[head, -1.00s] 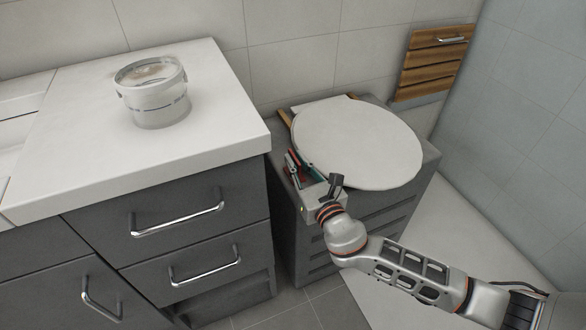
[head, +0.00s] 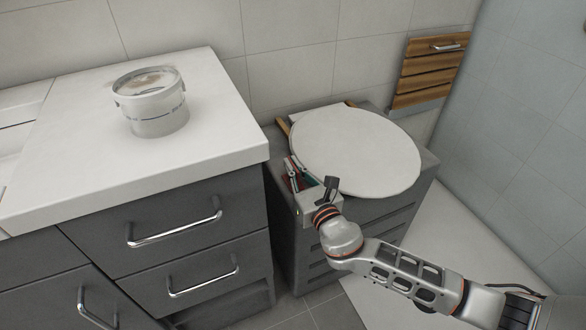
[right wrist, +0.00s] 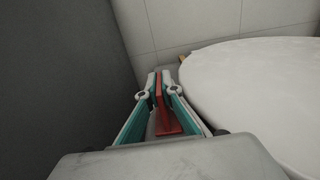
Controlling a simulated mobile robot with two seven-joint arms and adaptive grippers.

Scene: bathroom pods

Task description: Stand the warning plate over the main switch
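My right gripper (head: 292,170) is low beside the left edge of a large white oval disc, over the top of a grey cabinet. In the right wrist view its teal-padded fingers (right wrist: 158,76) converge on a thin red piece (right wrist: 164,112) and appear shut on it. The red piece stands on edge between the fingers; it may be the warning plate, but no marking on it can be read. I cannot tell whether it touches the cabinet top. I cannot make out a main switch in either view. My left gripper is not in view.
The white disc (head: 355,152) covers most of the grey cabinet (head: 350,238), close to my right gripper. A white counter (head: 70,150) with a clear bucket (head: 152,105) stands to the left, its dark side near the gripper. A wooden slatted panel (head: 428,70) hangs at back right.

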